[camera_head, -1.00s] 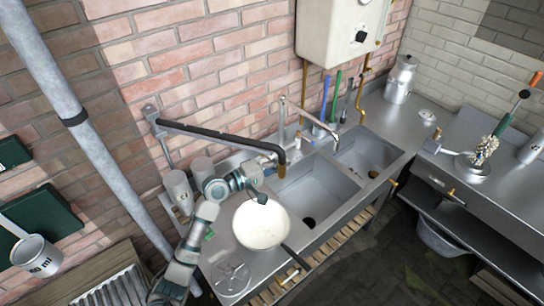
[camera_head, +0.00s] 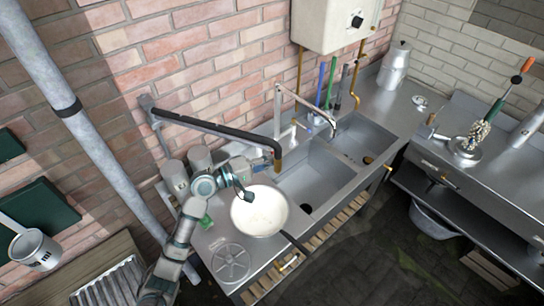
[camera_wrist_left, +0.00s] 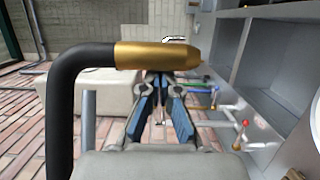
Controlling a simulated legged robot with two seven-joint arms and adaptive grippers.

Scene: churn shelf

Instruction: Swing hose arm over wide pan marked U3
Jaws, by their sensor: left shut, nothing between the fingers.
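The hose arm (camera_head: 215,129) is a black pipe hinged on the brick wall, reaching right over the sink's left edge. Its brass nozzle (camera_head: 278,158) bends down. A wide pale pan (camera_head: 259,222) with a dark handle sits on the counter left of the sink; no U3 mark is readable. The nozzle is behind and right of the pan's middle. In the left wrist view the nozzle (camera_wrist_left: 160,55) crosses before the blue fingers (camera_wrist_left: 160,118). My right gripper is out of view.
A round grate (camera_head: 230,263) is in front-left on the counter. A grey pipe (camera_head: 95,150) runs down the left.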

